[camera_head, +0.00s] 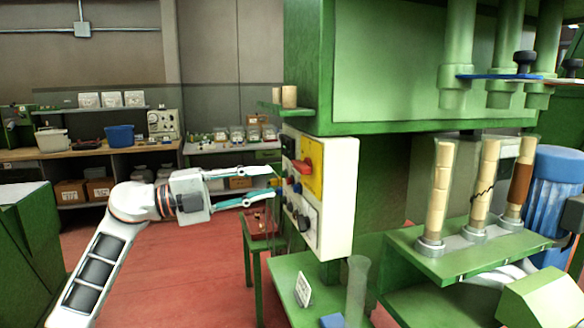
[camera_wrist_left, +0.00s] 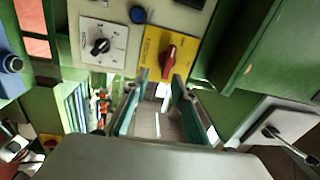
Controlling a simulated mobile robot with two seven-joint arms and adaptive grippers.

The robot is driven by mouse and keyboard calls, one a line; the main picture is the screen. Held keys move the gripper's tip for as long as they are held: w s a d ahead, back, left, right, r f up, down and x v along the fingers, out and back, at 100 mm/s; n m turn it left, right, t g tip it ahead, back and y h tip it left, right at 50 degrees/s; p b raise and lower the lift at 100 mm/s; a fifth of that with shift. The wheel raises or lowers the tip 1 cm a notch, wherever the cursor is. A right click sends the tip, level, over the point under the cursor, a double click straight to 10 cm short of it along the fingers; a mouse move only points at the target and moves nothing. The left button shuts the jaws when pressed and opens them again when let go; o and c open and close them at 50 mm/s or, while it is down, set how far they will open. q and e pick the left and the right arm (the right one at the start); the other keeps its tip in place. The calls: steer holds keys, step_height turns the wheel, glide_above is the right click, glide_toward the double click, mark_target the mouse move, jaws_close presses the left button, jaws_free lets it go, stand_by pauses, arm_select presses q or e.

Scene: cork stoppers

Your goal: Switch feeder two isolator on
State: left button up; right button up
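A pale control box (camera_head: 338,200) on the green machine carries a red rotary handle (camera_head: 303,166) on a yellow plate (camera_head: 313,180). The red handle also shows in the left wrist view (camera_wrist_left: 168,58), on its yellow plate (camera_wrist_left: 155,44). A black knob (camera_wrist_left: 100,46) on a white dial plate sits beside it. Labels are too small to read, so I cannot tell which switch is feeder two. My left gripper (camera_head: 272,183) is open and empty, its fingers pointing at the box, apart from the red handle. It also shows in the wrist view (camera_wrist_left: 156,92).
A blue button (camera_wrist_left: 138,15) sits near the dial plate. Right of the box stand cork-filled tubes (camera_head: 437,195) on a green shelf (camera_head: 470,262). A small ledge (camera_head: 272,107) juts out above the box.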

mark_target(296, 168)
arm_select(q)
steer(key=shift+y, duration=0.5)
steer(key=w+d, duration=0.1)
steer(key=d, duration=0.1)
steer(key=w+d+r, duration=0.1)
steer(key=d, duration=0.1)
steer(key=w+d+r, duration=0.1)
steer(key=d, duration=0.2)
steer(key=shift+r+p, duration=0.25)
steer(key=shift+p, duration=0.15)
steer(key=shift+c, duration=0.2)
jaws_close()
